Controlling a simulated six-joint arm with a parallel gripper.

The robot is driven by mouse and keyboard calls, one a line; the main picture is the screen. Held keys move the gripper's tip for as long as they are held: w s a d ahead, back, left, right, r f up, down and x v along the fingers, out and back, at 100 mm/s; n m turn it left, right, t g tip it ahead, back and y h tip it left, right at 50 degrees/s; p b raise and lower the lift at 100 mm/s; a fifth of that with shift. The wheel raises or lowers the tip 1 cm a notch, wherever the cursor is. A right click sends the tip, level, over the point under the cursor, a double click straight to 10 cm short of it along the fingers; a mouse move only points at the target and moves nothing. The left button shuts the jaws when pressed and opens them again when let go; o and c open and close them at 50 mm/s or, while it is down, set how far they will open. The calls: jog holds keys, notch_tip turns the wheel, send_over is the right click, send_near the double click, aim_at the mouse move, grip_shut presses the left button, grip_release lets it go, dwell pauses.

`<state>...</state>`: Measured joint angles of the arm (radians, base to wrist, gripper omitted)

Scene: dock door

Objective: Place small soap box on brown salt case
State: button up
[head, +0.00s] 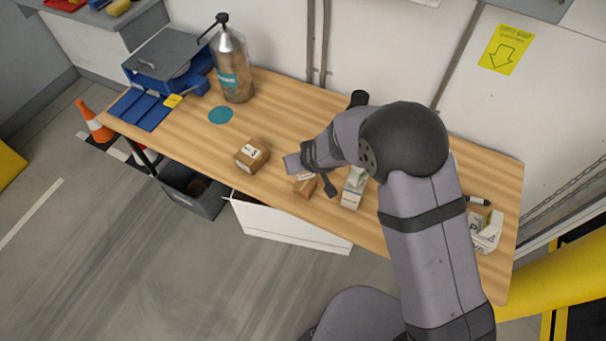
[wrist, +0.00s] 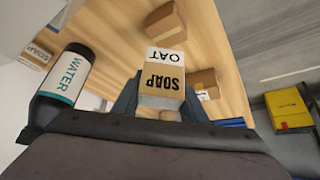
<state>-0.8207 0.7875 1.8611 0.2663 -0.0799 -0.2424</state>
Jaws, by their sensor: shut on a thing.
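My gripper (wrist: 160,103) is shut on a small tan soap box (wrist: 163,78), whose upside-down labels read SOAP and OAT. In the head view my wrist hides most of the grip. A tan box with a white label (head: 304,188) shows just below it; I cannot tell whether this is the held one. A brown box with a white label (head: 252,155) sits on the table left of my gripper, near the front edge. The wrist view shows two brown boxes, one near the edge (wrist: 204,82) and one farther up (wrist: 167,22). I cannot read SALT on either.
A black-topped WATER bottle (wrist: 65,80) stands beside my gripper. A white-and-green carton (head: 353,188) is right of it. White cartons (head: 486,232) are at the right end. A metal bottle (head: 232,66) and blue case (head: 150,107) are at left.

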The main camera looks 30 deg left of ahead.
jog(key=shift+f, duration=2.25)
jog(key=shift+f, duration=0.1)
jog(key=shift+f, duration=0.15)
jog(key=o, duration=1.1)
jog(key=shift+r, duration=0.3)
jog(key=shift+s+d+r, duration=0.1)
jog(key=shift+r, duration=0.2)
jog(key=v, duration=1.1)
jog(key=shift+s+d, duration=0.1)
